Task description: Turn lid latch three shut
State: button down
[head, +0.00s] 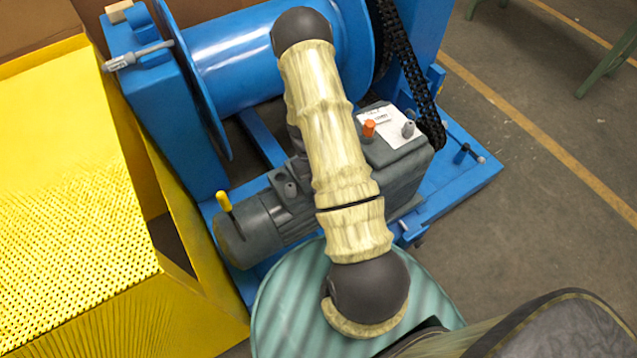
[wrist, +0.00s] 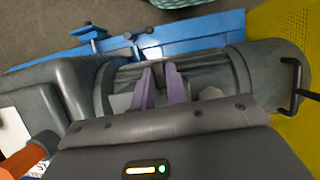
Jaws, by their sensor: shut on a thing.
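In the head view my arm covers the gripper and this spot; the grey motor (head: 245,235) and grey gearbox (head: 400,155) show on either side.
An orange knob (head: 369,128) stands on the gearbox beside a grey one. A yellow-tipped lever (head: 223,202) rises from the motor. The blue drum (head: 250,62) and black chain (head: 405,60) are behind. A yellow perforated guard (head: 70,240) is at left. Open floor lies at right.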

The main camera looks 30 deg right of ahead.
jog(key=c, duration=1.4)
grip_release()
jog(key=shift+w+r, duration=0.1)
jog(key=v, duration=1.7)
jog(key=shift+p, duration=0.4)
jog(key=shift+r, duration=0.15)
